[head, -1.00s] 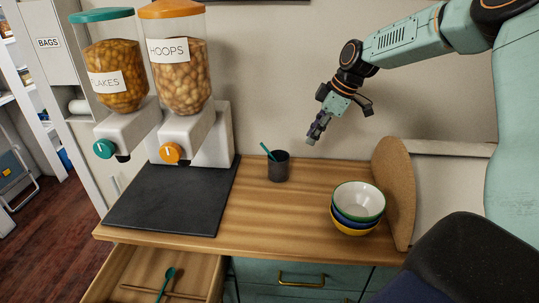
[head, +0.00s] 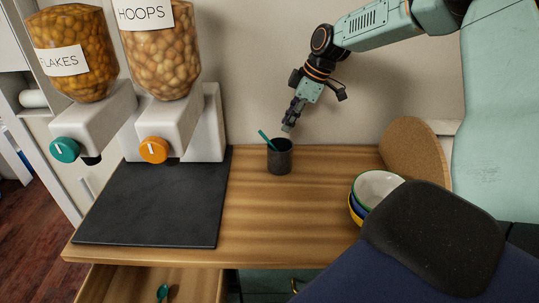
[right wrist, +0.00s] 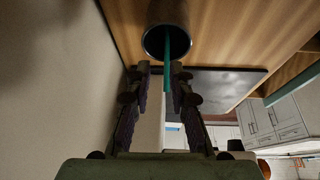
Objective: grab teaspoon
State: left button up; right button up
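A teal teaspoon (head: 265,139) stands tilted in a dark grey cup (head: 279,162) on the wooden counter, its handle above the rim. In the right wrist view the teaspoon (right wrist: 167,52) runs from the cup (right wrist: 167,18) down between my fingertips. My right gripper (head: 288,127) is just above and behind the cup. In its wrist view the right gripper (right wrist: 160,70) is open, with a gap between the fingers; the handle lies nearer the right finger. Contact cannot be told. A second teal spoon (head: 162,293) lies in the open drawer. My left gripper is not in view.
Two cereal dispensers (head: 155,110) stand at the left behind a black mat (head: 155,205). Stacked bowls (head: 378,184) and a round cork board (head: 415,155) are at the right. The open drawer (head: 200,285) juts out in front. The counter around the cup is clear.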

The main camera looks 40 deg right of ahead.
aim_at(278, 153)
notch_tip(278, 153, down, 5)
jog(key=b, duration=0.4)
jog(key=shift+a, duration=0.15)
jog(key=shift+f, duration=0.3)
jog(key=shift+a+f+b, duration=0.35)
jog(key=shift+a+f, duration=0.15)
jog(key=shift+f, duration=0.1)
jog(key=x, duration=0.2)
jog(key=b+x, duration=0.1)
jog(key=x, duration=0.1)
jog(key=shift+w+f, duration=0.3)
jog(key=shift+s+a+r, duration=0.1)
jog(key=shift+s+r, duration=0.1)
jog(key=shift+s, duration=0.05)
jog(key=shift+w+f, duration=0.15)
jog(key=shift+w, duration=0.05)
grip_shut()
